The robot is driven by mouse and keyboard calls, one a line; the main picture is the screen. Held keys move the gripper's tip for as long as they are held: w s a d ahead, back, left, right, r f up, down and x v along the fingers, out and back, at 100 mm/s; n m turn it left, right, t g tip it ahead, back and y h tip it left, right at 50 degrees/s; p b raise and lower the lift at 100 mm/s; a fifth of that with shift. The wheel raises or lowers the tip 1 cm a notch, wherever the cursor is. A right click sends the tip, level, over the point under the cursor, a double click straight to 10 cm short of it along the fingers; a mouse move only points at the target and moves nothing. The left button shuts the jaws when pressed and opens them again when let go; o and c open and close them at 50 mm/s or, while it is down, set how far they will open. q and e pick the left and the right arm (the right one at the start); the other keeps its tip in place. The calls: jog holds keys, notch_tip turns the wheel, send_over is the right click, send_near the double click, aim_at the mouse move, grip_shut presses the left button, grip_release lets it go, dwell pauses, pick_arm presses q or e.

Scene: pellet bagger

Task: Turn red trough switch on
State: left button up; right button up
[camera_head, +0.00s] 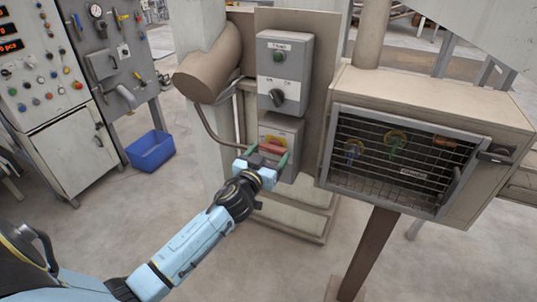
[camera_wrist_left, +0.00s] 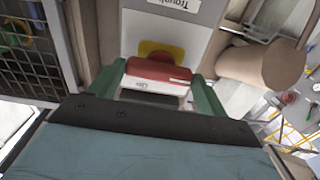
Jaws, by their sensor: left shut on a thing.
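The red trough switch (camera_head: 271,146) is a red handle on a yellow backing, on the lower grey box (camera_head: 290,130) of the post. My left gripper (camera_head: 267,154) reaches up to it from below, with one green finger on each side. In the left wrist view the red switch (camera_wrist_left: 158,71) lies between the two green fingers (camera_wrist_left: 160,92), which are shut on it. Part of the yellow backing shows above the red handle. A label at the top of that view is only partly readable. My right gripper is in neither view.
Above is a grey box (camera_head: 285,70) with a green button and a black rotary knob. A wire-fronted cabinet (camera_head: 395,160) stands close on the right. A brown pipe (camera_head: 208,72) is at the left of the post. A blue bin (camera_head: 150,150) sits on the floor near a control panel.

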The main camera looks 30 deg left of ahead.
pick_arm(q)
jog(key=m, duration=0.8)
jog(key=shift+m+p, duration=0.3)
jog(key=shift+p, duration=0.1)
jog(key=m, duration=0.4)
jog(key=shift+m, duration=0.3)
jog(key=m, duration=0.4)
jog(key=shift+p, duration=0.35)
jog(key=shift+m, duration=0.4)
jog(key=o, duration=1)
